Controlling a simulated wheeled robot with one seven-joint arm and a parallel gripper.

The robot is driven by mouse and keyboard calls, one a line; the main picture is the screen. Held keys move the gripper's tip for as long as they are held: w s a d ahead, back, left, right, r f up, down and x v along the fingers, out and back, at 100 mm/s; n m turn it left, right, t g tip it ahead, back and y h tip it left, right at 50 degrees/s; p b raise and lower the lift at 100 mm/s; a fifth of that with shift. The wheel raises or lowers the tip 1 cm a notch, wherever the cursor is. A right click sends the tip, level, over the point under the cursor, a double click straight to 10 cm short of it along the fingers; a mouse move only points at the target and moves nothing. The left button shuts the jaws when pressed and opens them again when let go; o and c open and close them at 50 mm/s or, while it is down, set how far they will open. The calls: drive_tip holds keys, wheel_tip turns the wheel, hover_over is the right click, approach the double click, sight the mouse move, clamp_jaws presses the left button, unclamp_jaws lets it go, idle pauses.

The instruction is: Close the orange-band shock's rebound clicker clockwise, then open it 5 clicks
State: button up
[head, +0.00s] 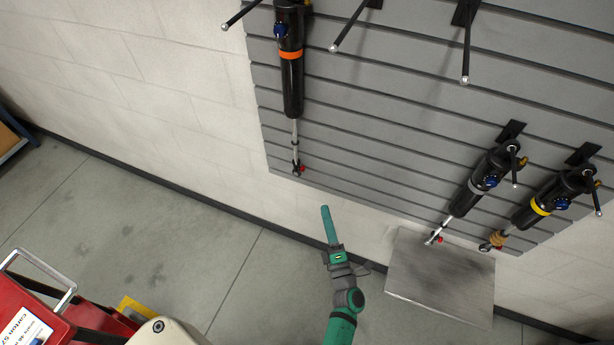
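The orange-band shock (291,85) hangs upright on the slatted grey wall panel at the upper left. It has a black body, an orange band, a blue knob near its top and a thin silver shaft. A small red knob (301,169) sits at its lower end; its markings are too small to read. My gripper (325,210) is at the end of my green arm, below and right of the red knob in the picture and apart from the shock. Its fingers appear edge-on as one narrow green shape, so their opening is hidden.
A grey-band shock (478,183) and a yellow-band shock (545,202) hang tilted at the right. A metal plate (440,280) is below them. Bare pegs (465,50) stick out from the panel. A red cart (45,315) stands lower left. The floor between is clear.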

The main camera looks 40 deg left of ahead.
sight(303, 169)
drive_tip(key=w+a+r+n, duration=0.1)
drive_tip(key=w+a, duration=0.3)
drive_tip(key=a, duration=0.2)
drive_tip(key=w+a+r+n+g+y, duration=0.1)
drive_tip(key=w+a, duration=0.2)
drive_tip(key=a, duration=0.4)
drive_tip(key=shift+w+r, duration=0.35)
drive_tip(key=shift+w, duration=0.05)
clamp_jaws()
